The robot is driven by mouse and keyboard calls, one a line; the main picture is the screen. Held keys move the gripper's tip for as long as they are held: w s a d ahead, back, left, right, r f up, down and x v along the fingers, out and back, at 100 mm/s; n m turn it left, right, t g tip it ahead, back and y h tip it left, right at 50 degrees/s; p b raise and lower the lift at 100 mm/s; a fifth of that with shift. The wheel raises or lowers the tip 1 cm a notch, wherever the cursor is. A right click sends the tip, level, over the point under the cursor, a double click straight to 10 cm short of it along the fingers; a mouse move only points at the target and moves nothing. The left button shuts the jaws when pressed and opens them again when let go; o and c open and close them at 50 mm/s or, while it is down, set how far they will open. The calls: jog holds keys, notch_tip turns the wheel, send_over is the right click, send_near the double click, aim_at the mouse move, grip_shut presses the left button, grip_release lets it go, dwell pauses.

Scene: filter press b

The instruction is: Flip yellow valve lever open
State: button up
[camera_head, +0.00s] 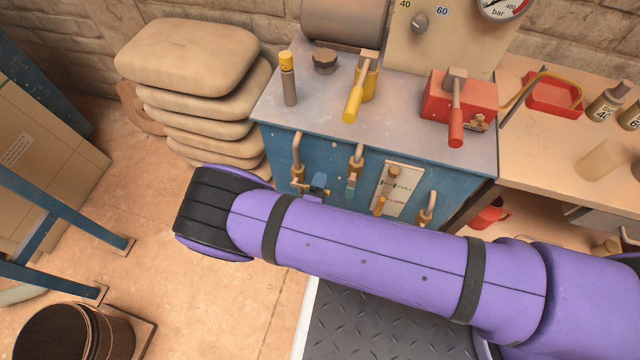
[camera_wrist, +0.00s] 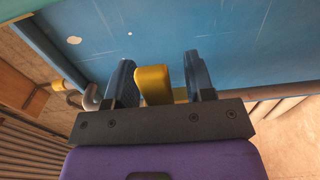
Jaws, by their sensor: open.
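In the wrist view, a yellow lever end (camera_wrist: 154,85) stands between the two dark blue fingers of my gripper (camera_wrist: 160,82). The fingers are apart, with a gap showing on the lever's right side; I cannot tell whether the left finger touches it. Behind it is a blue panel (camera_wrist: 240,45). In the head view my purple arm hides most of my gripper. A larger yellow lever (camera_head: 355,101) stands on the cabinet top. I cannot tell which yellow part is between my fingers.
Curved pipes (camera_head: 356,153) with fittings stick out of the cabinet front, close to my arm. A red valve block (camera_head: 437,97) sits on top. Stacked sacks (camera_head: 190,60) stand to the left. The floor (camera_head: 130,180) left of my arm is mostly clear.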

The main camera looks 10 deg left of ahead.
grip_shut()
jog(key=shift+r+n, duration=0.15)
jog(key=shift+n, duration=0.15)
jog(key=a+r+n, duration=0.1)
jog(key=r+n, duration=0.1)
jog(key=n, duration=0.3)
jog(key=a+r+n, duration=0.2)
jog(key=n, duration=0.3)
jog(key=a+r+n, duration=0.2)
jog(key=n, duration=0.2)
jog(key=shift+w+a+r+n, duration=0.15)
jog(key=shift+a+r+n, duration=0.15)
jog(key=shift+n, duration=0.1)
jog(key=shift+a+r+n, duration=0.1)
jog(key=shift+a+n, duration=0.75)
jog(key=shift+n, duration=0.55)
